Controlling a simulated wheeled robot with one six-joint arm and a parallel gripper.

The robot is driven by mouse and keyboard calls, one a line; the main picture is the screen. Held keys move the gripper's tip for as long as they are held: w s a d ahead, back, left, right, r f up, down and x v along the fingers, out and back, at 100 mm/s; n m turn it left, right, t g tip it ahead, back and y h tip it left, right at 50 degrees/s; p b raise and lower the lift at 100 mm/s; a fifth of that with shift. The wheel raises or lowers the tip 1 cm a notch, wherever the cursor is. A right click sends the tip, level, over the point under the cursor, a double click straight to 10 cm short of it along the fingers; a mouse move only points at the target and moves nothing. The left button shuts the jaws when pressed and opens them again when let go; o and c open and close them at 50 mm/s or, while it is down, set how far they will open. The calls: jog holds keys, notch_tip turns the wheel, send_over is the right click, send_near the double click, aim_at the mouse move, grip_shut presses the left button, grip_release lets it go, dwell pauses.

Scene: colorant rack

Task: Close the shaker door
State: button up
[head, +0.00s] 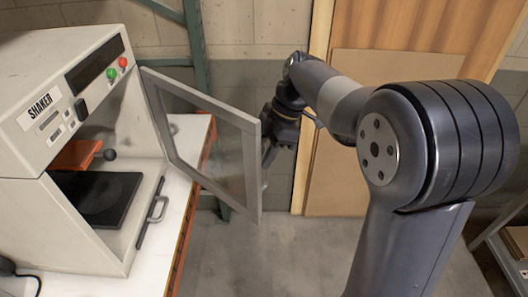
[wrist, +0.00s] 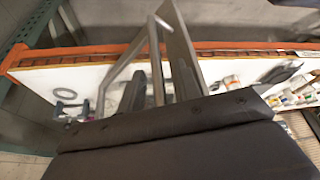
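The shaker (head: 60,65) is a white cabinet at the left of the head view, and its chamber is open to view. Its door (head: 250,165), a grey frame around a clear pane, stands swung wide open to the right. My gripper (head: 268,158) is at the outer side of the door's free edge, partly hidden by the door frame. In the wrist view, light grey bars (wrist: 182,60), likely the door's frame and handle, rise just beyond the dark gripper body. Contact with the door is unclear. The fingers are too hidden to tell open from shut.
A black plate (head: 97,197) and an orange part (head: 77,154) are inside the chamber. The shaker stands on a white bench (head: 155,275) with an orange edge. Small items lie on the bench in the wrist view. Floor in front is clear; a shelf (head: 505,255) stands at right.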

jog(key=shift+a+f, duration=0.15)
jog(key=shift+f, duration=0.3)
jog(key=shift+c, duration=0.2)
grip_shut()
